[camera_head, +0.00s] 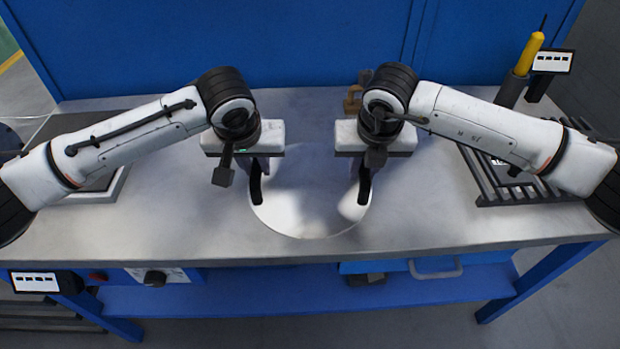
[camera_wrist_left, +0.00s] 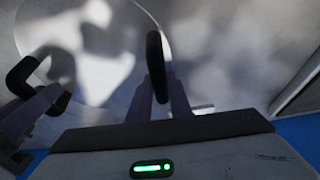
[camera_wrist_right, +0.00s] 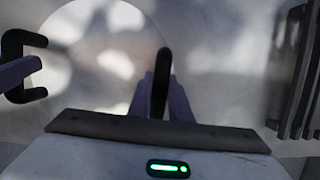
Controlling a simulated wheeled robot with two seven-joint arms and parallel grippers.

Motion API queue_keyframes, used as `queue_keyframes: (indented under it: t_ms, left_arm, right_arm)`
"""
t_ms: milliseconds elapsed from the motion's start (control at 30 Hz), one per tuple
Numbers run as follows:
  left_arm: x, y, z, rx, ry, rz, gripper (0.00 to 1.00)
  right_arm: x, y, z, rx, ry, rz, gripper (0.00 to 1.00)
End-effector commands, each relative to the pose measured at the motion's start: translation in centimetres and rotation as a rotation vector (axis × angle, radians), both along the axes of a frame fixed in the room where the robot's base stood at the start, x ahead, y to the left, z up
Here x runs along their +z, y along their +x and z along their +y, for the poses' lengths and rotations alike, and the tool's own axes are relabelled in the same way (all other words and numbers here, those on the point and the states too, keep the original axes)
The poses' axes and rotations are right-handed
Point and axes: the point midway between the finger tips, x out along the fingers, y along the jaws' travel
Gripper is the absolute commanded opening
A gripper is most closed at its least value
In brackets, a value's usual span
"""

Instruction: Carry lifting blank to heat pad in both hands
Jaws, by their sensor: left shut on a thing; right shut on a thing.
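The blank is a round, shiny metal disc (camera_head: 309,213) near the table's front edge, between my grippers. It also shows in the left wrist view (camera_wrist_left: 100,70) and the right wrist view (camera_wrist_right: 110,60). My left gripper (camera_head: 257,184) is shut at its left side and my right gripper (camera_head: 364,186) at its right side, with dark curved pieces at the grips. The disc looks about level; its height above the table is hard to tell. A dark plate in a pale frame (camera_head: 108,187), partly behind my left arm, may be the heat pad.
A slatted dark rack (camera_head: 487,180) stands on the right of the grey table (camera_head: 210,225). A yellow-handled tool (camera_head: 529,54) stands in a holder at the back right. A small brown object (camera_head: 352,100) sits behind my right gripper. Table between disc and left plate looks clear.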

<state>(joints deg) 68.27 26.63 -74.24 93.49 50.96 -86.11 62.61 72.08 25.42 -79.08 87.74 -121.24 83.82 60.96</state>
Motion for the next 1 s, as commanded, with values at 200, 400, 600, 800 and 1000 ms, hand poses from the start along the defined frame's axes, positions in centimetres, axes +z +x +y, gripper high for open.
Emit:
queue_keyframes:
  t_ms: [200,400,600,800,1000]
  left_arm:
    - [0.08,0.01,-0.03,0.001,-0.001,0.000,0.00]
    - [0.09,0.02,-0.03,0.000,-0.002,0.000,0.00]
    - [0.11,0.02,-0.03,0.000,-0.002,0.000,0.00]
    - [0.11,0.02,-0.03,0.000,-0.002,0.000,0.00]
    - [0.71,0.26,-0.14,0.000,-0.006,-0.010,0.00]
  right_arm:
    - [0.07,0.01,0.00,0.000,0.000,0.000,0.00]
    - [0.08,0.02,0.00,0.000,0.000,0.000,0.00]
    - [0.08,0.02,0.00,0.000,0.000,0.000,0.00]
    - [0.09,0.02,-0.01,0.000,0.000,0.000,0.00]
    - [0.66,0.25,0.11,0.001,0.005,-0.009,0.00]
